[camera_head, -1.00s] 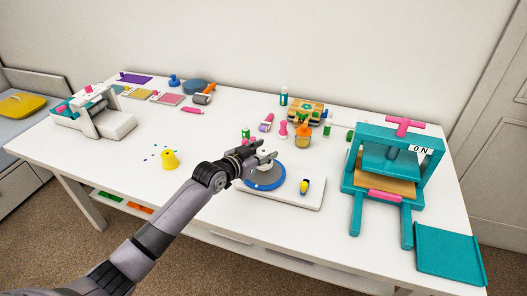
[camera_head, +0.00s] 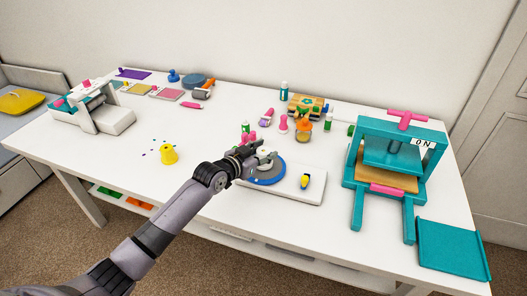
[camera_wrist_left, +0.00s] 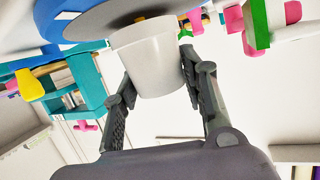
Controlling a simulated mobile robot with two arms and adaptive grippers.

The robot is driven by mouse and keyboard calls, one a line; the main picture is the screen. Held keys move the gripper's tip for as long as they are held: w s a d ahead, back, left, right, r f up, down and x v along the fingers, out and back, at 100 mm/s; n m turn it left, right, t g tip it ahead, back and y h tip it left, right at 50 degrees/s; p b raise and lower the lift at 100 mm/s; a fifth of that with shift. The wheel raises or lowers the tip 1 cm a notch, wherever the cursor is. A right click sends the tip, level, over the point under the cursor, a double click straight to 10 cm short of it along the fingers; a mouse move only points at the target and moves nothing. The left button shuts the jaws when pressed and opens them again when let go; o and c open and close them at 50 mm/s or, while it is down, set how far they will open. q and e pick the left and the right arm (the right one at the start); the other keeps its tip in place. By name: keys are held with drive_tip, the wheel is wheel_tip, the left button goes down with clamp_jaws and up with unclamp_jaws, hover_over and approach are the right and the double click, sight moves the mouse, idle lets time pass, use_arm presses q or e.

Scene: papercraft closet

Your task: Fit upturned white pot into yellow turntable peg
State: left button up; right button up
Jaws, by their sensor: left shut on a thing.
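The white pot (camera_head: 264,151) is between the fingers of my left gripper (camera_head: 265,156), which is shut on it. In the left wrist view the white pot (camera_wrist_left: 148,58) has its wide rim towards the turntable's grey disc (camera_wrist_left: 105,20). The turntable (camera_head: 266,181), with its blue rim, stands on a white base board (camera_head: 300,193). The pot is over the disc; I cannot tell whether its rim touches it. The yellow peg cannot be made out clearly, as the pot and fingers cover the disc's middle. My right gripper is not in view.
Small pink and green things and an orange jar (camera_head: 303,126) stand behind the turntable. A teal press (camera_head: 395,165) is at the right.

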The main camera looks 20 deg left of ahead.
use_arm(q)
drive_tip(key=shift+f, duration=0.5)
drive_tip(key=o, duration=1.4)
drive_tip(key=v, duration=1.2)
drive_tip(key=shift+r, duration=0.15)
